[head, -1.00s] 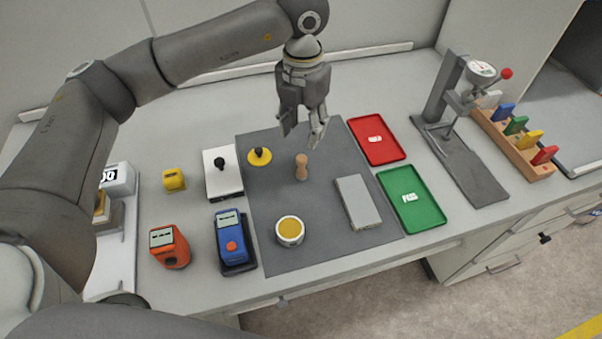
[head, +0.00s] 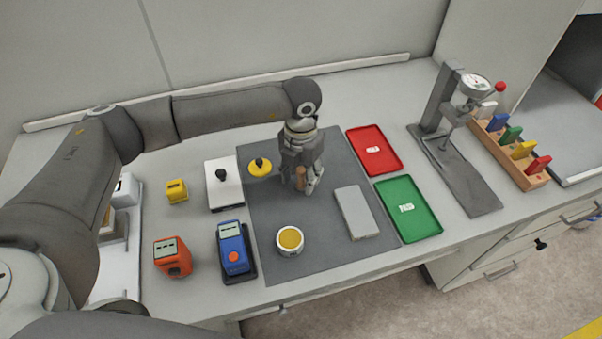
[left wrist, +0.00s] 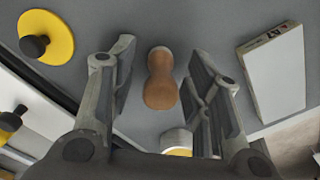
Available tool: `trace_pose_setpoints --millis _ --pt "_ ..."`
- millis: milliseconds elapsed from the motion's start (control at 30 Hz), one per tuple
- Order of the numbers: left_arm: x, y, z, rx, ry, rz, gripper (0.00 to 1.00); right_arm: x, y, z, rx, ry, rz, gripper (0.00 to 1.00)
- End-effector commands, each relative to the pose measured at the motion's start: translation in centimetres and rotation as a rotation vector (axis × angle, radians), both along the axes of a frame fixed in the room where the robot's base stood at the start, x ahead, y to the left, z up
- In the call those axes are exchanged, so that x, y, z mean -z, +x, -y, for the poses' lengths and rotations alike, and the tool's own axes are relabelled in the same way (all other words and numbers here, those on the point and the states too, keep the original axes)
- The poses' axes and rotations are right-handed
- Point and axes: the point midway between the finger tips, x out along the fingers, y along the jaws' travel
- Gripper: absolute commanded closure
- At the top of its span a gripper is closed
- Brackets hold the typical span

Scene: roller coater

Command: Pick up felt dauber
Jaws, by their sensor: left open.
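In the left wrist view this tan piece (left wrist: 161,80) lies between the two fingers, with a gap on each side. My left gripper (head: 302,186) is open and lowered over it, partly hiding it in the head view. The fingers also show in the left wrist view (left wrist: 163,85). My right gripper is not in view.
On the mat are a yellow disc with black knob (head: 259,167), a tin of yellow stuff (head: 290,240) and a grey block (head: 357,212). Red (head: 375,151) and green (head: 408,209) trays lie right. A gauge stand (head: 455,150) is farther right. Blue (head: 233,248) and orange (head: 172,257) devices stand left.

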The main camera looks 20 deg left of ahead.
Motion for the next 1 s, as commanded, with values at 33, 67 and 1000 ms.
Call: trace_pose_setpoints --millis 33,67,1000 --pt "0.21 0.02 0.0 -0.001 0.0 0.0 0.55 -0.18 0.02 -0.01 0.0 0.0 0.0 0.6" --pt "0.33 0.04 0.01 -0.001 -0.001 0.001 0.55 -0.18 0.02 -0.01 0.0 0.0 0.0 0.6" --pt "0.11 0.08 0.04 0.0 -0.001 0.003 1.0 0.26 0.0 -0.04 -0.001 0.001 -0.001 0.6"
